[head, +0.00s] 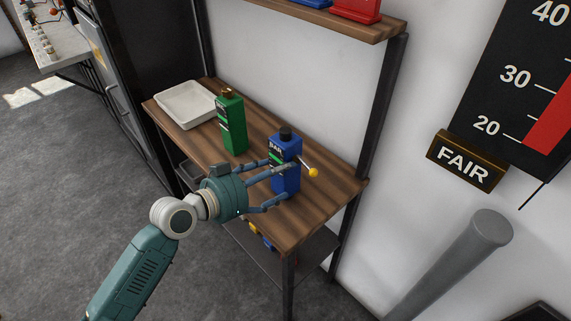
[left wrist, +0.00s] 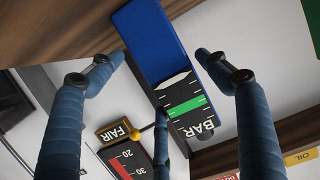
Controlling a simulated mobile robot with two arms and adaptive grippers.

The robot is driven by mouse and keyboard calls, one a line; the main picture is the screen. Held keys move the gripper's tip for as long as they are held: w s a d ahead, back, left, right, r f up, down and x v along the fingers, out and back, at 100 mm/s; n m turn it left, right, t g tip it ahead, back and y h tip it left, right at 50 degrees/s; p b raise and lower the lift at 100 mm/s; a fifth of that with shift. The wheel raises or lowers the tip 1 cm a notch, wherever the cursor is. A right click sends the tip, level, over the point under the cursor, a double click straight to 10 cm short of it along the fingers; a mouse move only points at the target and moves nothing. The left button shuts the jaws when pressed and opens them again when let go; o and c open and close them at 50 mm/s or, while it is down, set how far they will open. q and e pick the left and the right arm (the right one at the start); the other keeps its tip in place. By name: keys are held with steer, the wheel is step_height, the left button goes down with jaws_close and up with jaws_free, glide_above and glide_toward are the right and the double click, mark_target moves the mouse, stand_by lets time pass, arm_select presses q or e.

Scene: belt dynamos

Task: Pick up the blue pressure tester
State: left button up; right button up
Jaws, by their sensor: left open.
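The blue pressure tester (head: 286,172) stands upright on the wooden shelf, with a dark cap on top, a "BAR" label and a thin rod with a yellow ball at its right. In the left wrist view the tester (left wrist: 150,42) appears between the fingers, with its green-banded dial facing me. My left gripper (head: 274,187) is open, its fingers reaching around the tester's sides. In the left wrist view the left gripper (left wrist: 160,68) shows gaps beside the tester. I cannot tell whether any finger touches it. My right gripper is in neither view.
A green tester (head: 231,124) stands behind and left of the blue one. A white tray (head: 187,104) sits at the shelf's far left end. The wooden shelf (head: 310,216) is bare at the front right. A dark post (head: 385,105) rises at its back right corner.

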mark_target(289, 171)
arm_select(q)
steer(key=p+x, duration=0.1)
steer(key=x, duration=0.3)
steer(key=shift+w+d+f, duration=0.2)
steer(key=shift+d, duration=0.05)
steer(key=shift+c, duration=0.2)
steer(key=c, duration=1.7)
steer(key=shift+r, duration=0.2)
